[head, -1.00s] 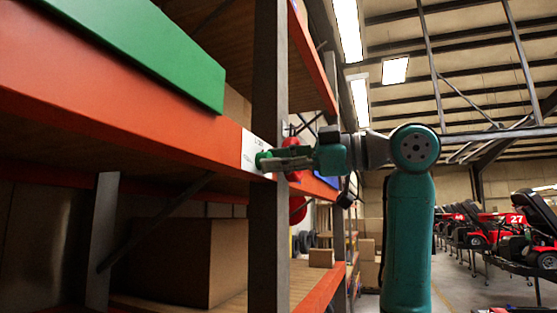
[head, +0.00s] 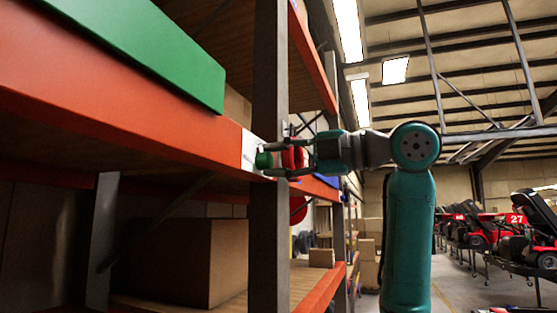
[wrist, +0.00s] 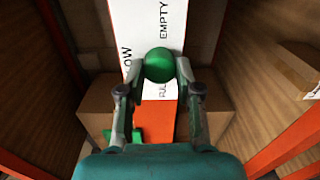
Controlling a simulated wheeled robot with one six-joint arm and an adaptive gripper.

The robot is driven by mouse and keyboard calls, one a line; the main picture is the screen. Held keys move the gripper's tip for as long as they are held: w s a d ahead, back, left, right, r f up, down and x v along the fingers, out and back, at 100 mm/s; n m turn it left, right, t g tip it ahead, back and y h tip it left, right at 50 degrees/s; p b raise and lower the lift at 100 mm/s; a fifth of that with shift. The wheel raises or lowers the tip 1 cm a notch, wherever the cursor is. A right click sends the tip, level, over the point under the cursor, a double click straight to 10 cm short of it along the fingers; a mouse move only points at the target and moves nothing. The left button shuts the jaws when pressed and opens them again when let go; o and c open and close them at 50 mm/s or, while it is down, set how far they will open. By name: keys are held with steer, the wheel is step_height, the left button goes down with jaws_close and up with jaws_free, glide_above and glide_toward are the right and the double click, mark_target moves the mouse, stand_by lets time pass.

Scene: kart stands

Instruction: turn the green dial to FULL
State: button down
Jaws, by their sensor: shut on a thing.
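The green dial (head: 264,160) is a round knob on a white label panel (head: 248,150) at the end of the orange shelf beam. In the wrist view the dial (wrist: 158,64) hides the middle of the panel (wrist: 140,20). LOW is printed at its left, EMPTY at its upper right, and FULL at its lower right, partly covered by a finger. No pointer mark on the dial can be made out. My gripper (head: 275,161) is shut on the dial, with one finger on each side; it also shows in the wrist view (wrist: 161,70).
A grey upright post (head: 268,230) stands beside the panel. The orange beam (head: 110,120) carries a green board (head: 150,55). A cardboard box (head: 210,262) sits on the lower shelf. Red karts (head: 510,225) stand far off at the right, with open floor before them.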

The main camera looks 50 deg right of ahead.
steer(key=n, duration=0.5)
steer(key=shift+n, duration=0.4)
steer(key=shift+f, duration=0.1)
stand_by(0.3)
steer(key=c, duration=0.8)
jaws_free()
steer(key=shift+s, duration=0.15)
steer(key=shift+v, duration=3.6)
steer(key=shift+d, duration=0.1)
